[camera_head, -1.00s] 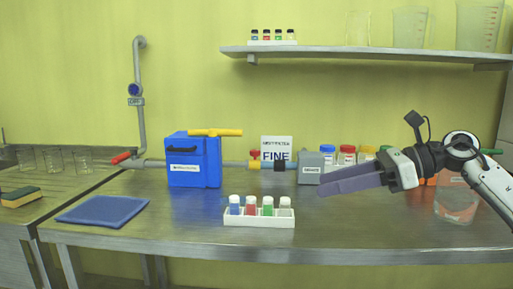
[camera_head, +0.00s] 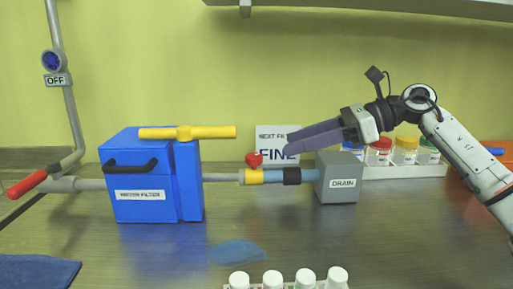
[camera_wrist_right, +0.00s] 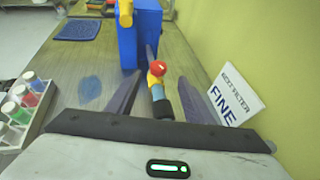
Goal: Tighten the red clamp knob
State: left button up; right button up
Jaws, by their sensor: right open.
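The red clamp knob (camera_head: 254,159) sits on top of a yellow clamp (camera_head: 254,177) on the pipe between the blue water filter (camera_head: 150,180) and the grey drain box (camera_head: 340,176). My right gripper (camera_head: 288,144) is to the right of the knob and a little above it, pointing left, apart from it. In the right wrist view its fingers (camera_wrist_right: 156,98) are open, and the red knob (camera_wrist_right: 157,68) shows ahead, between and beyond the fingertips. My left gripper is not in view.
A "FINE" sign (camera_head: 272,138) stands behind the pipe, close to my right finger. A yellow handle (camera_head: 187,132) tops the filter. Bottles with coloured lids (camera_head: 404,150) stand behind the drain box. A vial rack (camera_head: 290,284) is at the front. A blue wet patch (camera_head: 236,252) lies on the table.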

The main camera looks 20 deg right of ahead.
aim_at(255, 155)
jog(key=x, duration=0.8)
jog(key=shift+s+a, duration=0.15)
jog(key=shift+a, duration=0.05)
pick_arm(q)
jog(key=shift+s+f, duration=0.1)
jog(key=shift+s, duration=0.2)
pick_arm(e)
jog(key=shift+a+f, duration=0.2)
jog(key=c, duration=1)
jog(key=shift+c, duration=0.2)
